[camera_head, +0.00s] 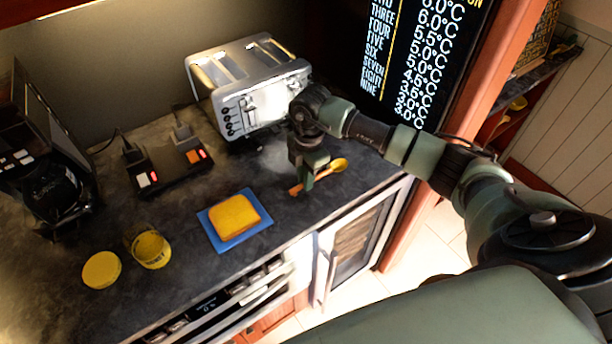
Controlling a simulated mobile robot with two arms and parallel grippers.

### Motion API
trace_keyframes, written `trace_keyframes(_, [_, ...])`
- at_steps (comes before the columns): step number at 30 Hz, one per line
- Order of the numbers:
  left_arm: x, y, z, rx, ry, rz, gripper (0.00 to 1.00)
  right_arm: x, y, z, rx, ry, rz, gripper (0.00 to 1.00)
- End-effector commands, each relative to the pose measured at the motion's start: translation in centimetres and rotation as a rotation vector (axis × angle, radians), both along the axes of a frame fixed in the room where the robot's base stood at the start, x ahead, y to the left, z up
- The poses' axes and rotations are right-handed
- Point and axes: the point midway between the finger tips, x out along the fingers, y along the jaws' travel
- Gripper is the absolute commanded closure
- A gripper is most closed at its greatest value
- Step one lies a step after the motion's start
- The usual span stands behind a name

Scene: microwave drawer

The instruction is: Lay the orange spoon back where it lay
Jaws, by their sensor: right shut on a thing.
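The orange spoon (325,172) has an orange handle and a yellowish bowl end (340,164). It is at the counter's front edge, right of the middle, with its bowl to the right. My right gripper (307,182) points down and is shut on the spoon's handle. The fingers partly hide the handle. I cannot tell whether the spoon touches the dark counter (180,240) or is slightly above it. My left gripper is not in view.
A silver toaster (250,85) stands behind the gripper. A yellow slice on a blue board (262,225), an open yellow jar (150,250) and its lid (101,269) lie left. A power strip (172,166) and coffee machine (45,165) stand farther left.

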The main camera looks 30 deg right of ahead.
Motion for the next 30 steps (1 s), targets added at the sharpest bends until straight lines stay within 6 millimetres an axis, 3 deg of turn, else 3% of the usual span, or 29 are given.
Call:
trace_keyframes(9, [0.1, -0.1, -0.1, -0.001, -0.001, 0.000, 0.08, 0.0, 0.0, -0.2, 0.000, 0.000, 0.000, 1.00])
trace_keyframes(10, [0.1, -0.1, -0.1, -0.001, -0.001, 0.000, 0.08, 0.0, 0.0, -0.2, 0.000, 0.000, 0.000, 0.83])
trace_keyframes(12, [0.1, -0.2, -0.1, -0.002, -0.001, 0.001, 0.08, 0.0, 0.0, -0.2, 0.000, 0.000, 0.000, 0.63])
trace_keyframes(23, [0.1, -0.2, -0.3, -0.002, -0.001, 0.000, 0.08, 0.0, 0.0, -0.1, 0.000, -0.001, 0.000, 0.63])
trace_keyframes(30, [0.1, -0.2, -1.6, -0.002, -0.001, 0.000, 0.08, 0.2, -0.2, 3.2, -0.001, -0.006, 0.001, 0.63])
